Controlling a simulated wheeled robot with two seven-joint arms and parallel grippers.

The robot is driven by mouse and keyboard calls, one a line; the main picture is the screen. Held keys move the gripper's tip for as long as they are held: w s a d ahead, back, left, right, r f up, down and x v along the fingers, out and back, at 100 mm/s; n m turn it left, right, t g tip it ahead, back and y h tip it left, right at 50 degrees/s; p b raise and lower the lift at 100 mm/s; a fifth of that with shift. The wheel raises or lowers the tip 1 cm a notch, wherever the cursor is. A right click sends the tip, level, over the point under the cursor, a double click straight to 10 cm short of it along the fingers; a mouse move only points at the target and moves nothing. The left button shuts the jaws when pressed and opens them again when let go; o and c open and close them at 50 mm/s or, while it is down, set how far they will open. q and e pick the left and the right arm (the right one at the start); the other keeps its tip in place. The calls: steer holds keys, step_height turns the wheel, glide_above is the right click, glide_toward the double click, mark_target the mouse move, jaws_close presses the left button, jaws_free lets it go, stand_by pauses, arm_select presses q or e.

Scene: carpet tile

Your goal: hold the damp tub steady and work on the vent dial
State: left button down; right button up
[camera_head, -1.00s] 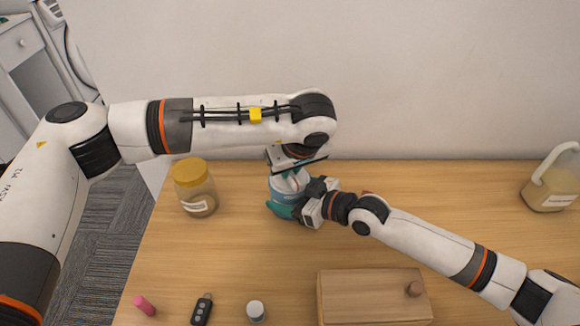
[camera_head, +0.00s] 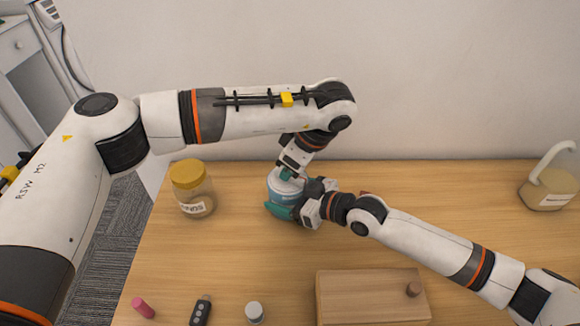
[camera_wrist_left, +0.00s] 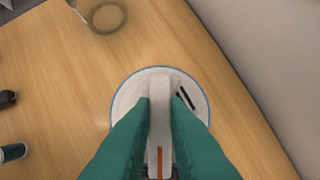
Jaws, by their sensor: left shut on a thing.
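The damp tub (camera_head: 276,193) is a round, pale blue-and-white tub standing on the wooden table. The left wrist view shows its white top with a blue rim (camera_wrist_left: 127,99) and a short dark mark. The vent dial (camera_wrist_left: 160,125) is a raised white bar across the top with an orange-red line. My left gripper (camera_head: 287,176) comes down from above, its green fingers shut on both sides of the dial. My right gripper (camera_head: 283,207) is at the tub's right, with a teal finger along its near side. Its other finger is hidden, so its grip is unclear.
A yellow-lidded jar (camera_head: 193,190) stands left of the tub. A wooden box (camera_head: 360,300) with a knob is at the front. A pink item (camera_head: 143,307), a dark remote (camera_head: 201,311) and a white-capped bottle (camera_head: 254,312) lie along the front. A handled jug (camera_head: 548,190) stands far right.

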stand_by(0.4)
arm_select(q)
steer(key=c, duration=1.4)
jaws_free()
steer(key=shift+r, duration=0.1)
steer(key=v, duration=1.1)
steer(key=shift+d+r, duration=0.25)
steer(key=shift+r, duration=0.1)
arm_select(e)
steer(key=o, duration=1.1)
